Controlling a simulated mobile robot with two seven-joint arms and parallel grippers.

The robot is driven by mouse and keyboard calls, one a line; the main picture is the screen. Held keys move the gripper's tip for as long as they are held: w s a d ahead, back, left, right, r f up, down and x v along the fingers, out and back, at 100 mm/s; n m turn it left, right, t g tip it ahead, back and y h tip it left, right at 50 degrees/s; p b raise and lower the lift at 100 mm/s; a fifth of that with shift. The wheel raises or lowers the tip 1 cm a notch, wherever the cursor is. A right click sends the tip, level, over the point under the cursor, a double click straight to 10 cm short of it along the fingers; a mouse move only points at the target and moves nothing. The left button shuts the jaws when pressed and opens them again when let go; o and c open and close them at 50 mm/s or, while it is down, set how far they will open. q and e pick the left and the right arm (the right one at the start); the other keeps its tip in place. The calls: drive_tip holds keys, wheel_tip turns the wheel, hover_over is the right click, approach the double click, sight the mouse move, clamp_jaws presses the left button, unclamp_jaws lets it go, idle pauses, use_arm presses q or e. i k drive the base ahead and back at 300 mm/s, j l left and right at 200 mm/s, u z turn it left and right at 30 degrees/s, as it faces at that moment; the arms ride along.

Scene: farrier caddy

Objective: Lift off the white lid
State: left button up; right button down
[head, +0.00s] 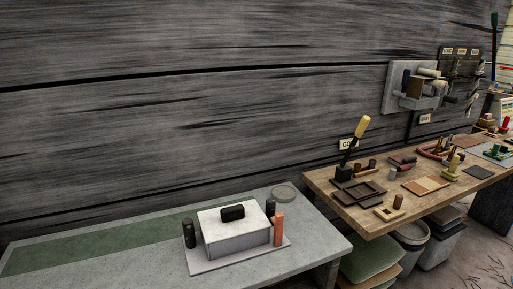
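The white lid (214,220) sits on a pale grey box (240,246) on the near grey table. A black handle (232,213) stands on top of the lid. The box rests on a light flat base plate (205,267). A dark upright cylinder (189,233) stands at its left, and another dark cylinder (270,208) and an orange-brown one (278,230) stand at its right. Neither of my grippers shows in the head view.
The grey table (130,262) is mostly clear left of the box, with a green strip (95,246) along its back. A round grey disc (283,192) lies behind the box. A wooden bench (345,213) with many tools stands to the right. A dark plank wall rises behind.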

sight(226, 222)
drive_tip(key=i+l+u, duration=0.25)
drive_tip(key=l, duration=0.4)
drive_tip(key=i+l+u, duration=0.15)
drive_tip(key=l, duration=0.2)
drive_tip(key=i+l+u, duration=0.1)
drive_tip(key=l, duration=0.3)
drive_tip(key=i+l+u, duration=0.15)
drive_tip(key=l, duration=0.2)
drive_tip(key=i, duration=0.05)
